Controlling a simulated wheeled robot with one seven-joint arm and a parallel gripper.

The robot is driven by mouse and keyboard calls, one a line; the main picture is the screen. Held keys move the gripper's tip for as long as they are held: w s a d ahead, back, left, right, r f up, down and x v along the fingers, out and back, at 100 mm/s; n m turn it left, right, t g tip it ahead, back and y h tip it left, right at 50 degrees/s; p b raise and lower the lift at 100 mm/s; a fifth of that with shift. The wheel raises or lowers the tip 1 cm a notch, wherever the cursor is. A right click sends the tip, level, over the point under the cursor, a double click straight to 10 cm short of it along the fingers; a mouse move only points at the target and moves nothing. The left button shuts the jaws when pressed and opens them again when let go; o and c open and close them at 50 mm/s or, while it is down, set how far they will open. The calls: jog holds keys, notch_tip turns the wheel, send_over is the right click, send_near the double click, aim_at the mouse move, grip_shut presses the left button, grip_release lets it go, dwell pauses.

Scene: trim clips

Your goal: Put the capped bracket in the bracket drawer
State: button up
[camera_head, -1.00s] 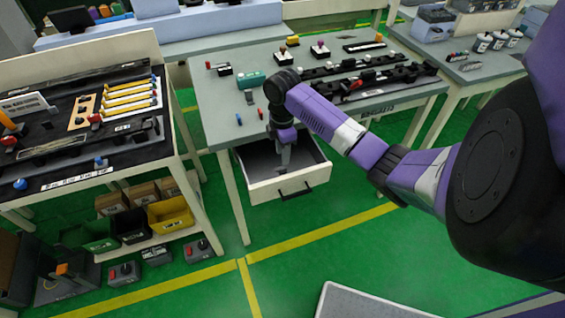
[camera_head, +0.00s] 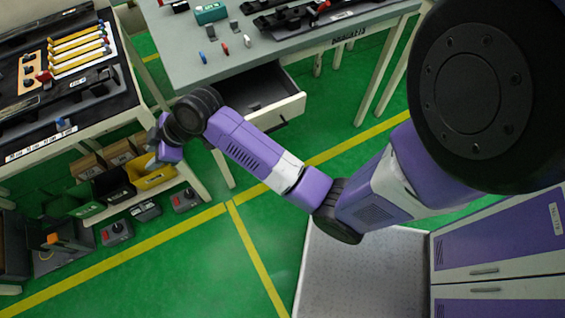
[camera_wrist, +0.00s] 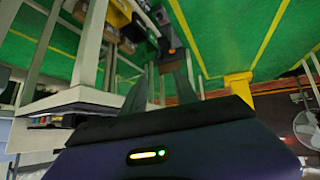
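The bracket drawer (camera_head: 288,110) hangs open below the front edge of the grey table in the head view. A small dark shape (camera_head: 256,104) lies inside; I cannot tell what it is. Two small grey pieces (camera_head: 211,30) (camera_head: 234,27), perhaps brackets, stand on the table above the drawer; I cannot make out a cap on either. My gripper (camera_head: 153,160) is left of the drawer, near the yellow bin, mostly hidden behind my wrist. In the wrist view its two dark fingers (camera_wrist: 160,88) stand apart with nothing seen held between them.
Blue, red and white pegs (camera_head: 225,48) stand near the table's front left corner. A yellow bin (camera_head: 154,171) and other bins sit on the low shelf of the left bench (camera_head: 50,145).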

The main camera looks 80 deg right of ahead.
jog(key=s+a+m+t, duration=0.2)
jog(key=s+a+m, duration=0.15)
jog(key=a, duration=0.75)
jog(key=s+a+m+t+h, duration=0.2)
jog(key=s+a+m, duration=0.1)
jog(key=s, duration=0.7)
jog(key=s+d+r, duration=0.1)
jog(key=s+r, duration=0.3)
jog(key=s, duration=0.3)
jog(key=s+d+r+n+t, duration=0.1)
jog(key=s+d+r, duration=0.1)
jog(key=s+r, duration=0.2)
jog(key=s+d+r+t, duration=0.1)
jog(key=s+r, duration=0.3)
jog(key=s, duration=0.7)
jog(key=shift+d+r+n, duration=0.15)
jog(key=shift+d+n, duration=0.2)
jog(key=shift+d, duration=0.05)
jog(key=shift+s, duration=0.1)
